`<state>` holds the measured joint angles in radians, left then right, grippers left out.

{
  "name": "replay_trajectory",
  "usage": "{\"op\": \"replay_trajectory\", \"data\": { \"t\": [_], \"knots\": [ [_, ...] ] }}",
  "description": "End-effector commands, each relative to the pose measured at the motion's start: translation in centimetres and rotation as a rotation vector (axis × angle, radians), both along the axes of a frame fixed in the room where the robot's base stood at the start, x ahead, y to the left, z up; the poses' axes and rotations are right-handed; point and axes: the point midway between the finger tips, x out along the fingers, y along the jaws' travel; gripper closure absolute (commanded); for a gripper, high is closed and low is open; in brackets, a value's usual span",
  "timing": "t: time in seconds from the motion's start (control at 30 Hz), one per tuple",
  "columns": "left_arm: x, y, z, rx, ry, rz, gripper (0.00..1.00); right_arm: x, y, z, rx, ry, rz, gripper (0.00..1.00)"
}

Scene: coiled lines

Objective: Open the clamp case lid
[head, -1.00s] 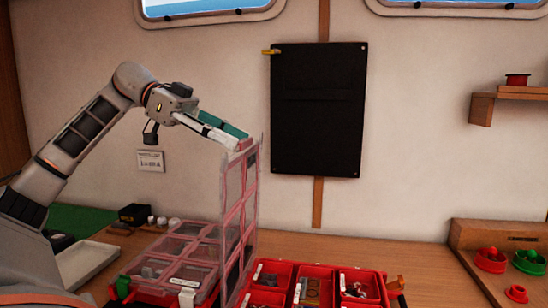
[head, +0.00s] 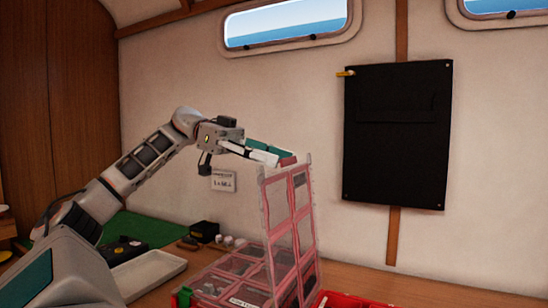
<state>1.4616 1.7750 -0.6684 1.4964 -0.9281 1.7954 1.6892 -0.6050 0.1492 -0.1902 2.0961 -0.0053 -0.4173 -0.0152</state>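The clamp case is red. Its clear, pink-ribbed lid (head: 291,232) stands about upright, with open red compartments (head: 345,300) at its right, mostly cut off by the bottom edge. A clear-covered section (head: 235,278) lies flat at its left. My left gripper (head: 280,160) is at the top edge of the lid, its teal and pale fingers reaching a red piece there. I cannot tell whether the fingers are pressed on it or a little apart. My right gripper is not in view.
A pale tray (head: 148,272) lies left of the case. A small black box (head: 204,231) and small pale items stand behind it, by a green mat (head: 140,229). A black panel (head: 397,135) hangs on the wall. The air right of the lid is clear.

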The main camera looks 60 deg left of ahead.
Motion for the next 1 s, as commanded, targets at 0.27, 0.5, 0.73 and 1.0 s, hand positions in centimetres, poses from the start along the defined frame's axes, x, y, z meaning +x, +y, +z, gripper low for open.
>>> {"op": "replay_trajectory", "data": {
  "t": [0.27, 0.5, 0.73, 1.0],
  "knots": [
    [0.0, -0.1, -0.1, 0.0, 0.003, -0.001, 0.42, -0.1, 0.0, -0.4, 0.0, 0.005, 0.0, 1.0],
    [-0.3, 0.7, 0.1, 0.0, 0.003, 0.003, 0.42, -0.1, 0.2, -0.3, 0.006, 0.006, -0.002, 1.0],
    [-2.2, 4.0, 1.1, -0.001, 0.005, 0.004, 0.42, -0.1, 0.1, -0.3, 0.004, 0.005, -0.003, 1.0],
    [-4.7, 7.9, 2.3, -0.002, 0.006, 0.0, 0.42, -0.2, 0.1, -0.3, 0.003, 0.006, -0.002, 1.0]
  ]
}}
